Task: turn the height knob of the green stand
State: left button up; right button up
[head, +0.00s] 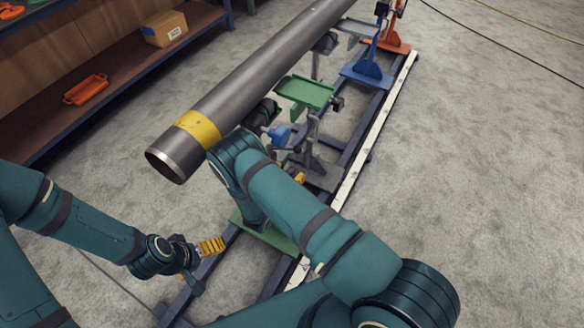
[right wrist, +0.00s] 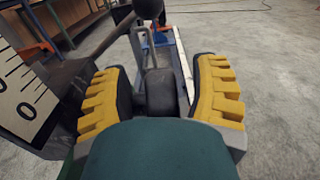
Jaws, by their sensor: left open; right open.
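The green stand shows its green base plate (head: 283,242) at the lower middle of the head view. My right arm covers most of the stand, and its height knob cannot be made out there. My right gripper is mostly hidden behind that arm in the head view. In the right wrist view my right gripper (right wrist: 160,78) is open, its yellow-padded fingers on either side of a dark grey rounded part (right wrist: 161,94). I cannot tell whether this part is the knob or whether the fingers touch it. My left gripper (head: 211,246) is open and empty, left of the green base.
A grey pipe (head: 265,70) with a yellow band runs above the stands. A green tray (head: 305,92), a blue stand (head: 368,70) and an orange stand (head: 394,43) stand farther along the rail frame (head: 352,170).

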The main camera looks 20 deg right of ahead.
jog(key=shift+o, duration=0.2)
grip_shut()
jog(key=shift+s+a+t+h, duration=0.15)
jog(key=shift+a+t+h, duration=0.05)
jog(key=shift+t+h, duration=0.6)
jog(key=shift+s+a+t+h, duration=0.15)
jog(key=shift+t+h, duration=0.45)
jog(key=shift+h, duration=0.3)
jog(key=shift+c, duration=0.2)
grip_release()
notch_tip(320, 180, up, 10)
